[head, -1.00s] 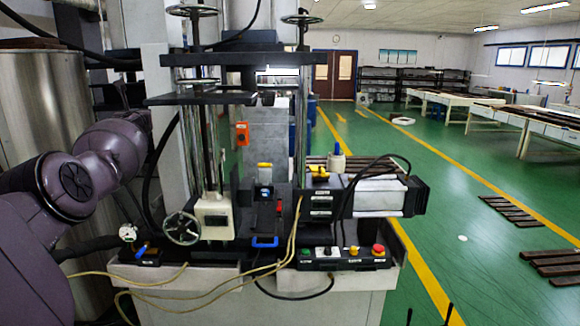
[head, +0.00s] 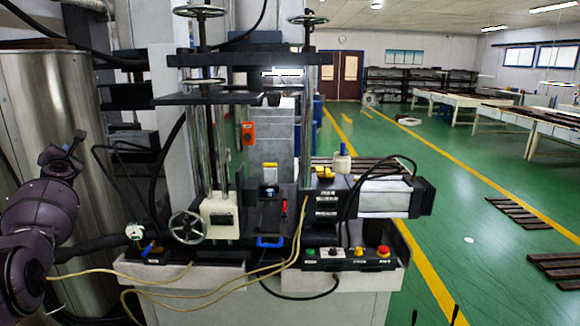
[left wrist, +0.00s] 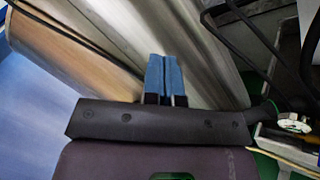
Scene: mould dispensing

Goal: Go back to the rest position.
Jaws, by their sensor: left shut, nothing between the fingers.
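My left arm stands at the left of the head view, its purple links folded back beside a steel tank. My left gripper (head: 76,142) is small at the arm's upper end, clear of the machine. In the left wrist view its blue fingers (left wrist: 165,78) are together with nothing between them, in front of a shiny metal surface.
The press machine (head: 278,110) stands ahead, with cables, handwheels and a control panel (head: 345,254). The steel tank (head: 45,115) is close to my left arm. Pallets (head: 515,213) lie at right; green floor there is mostly clear.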

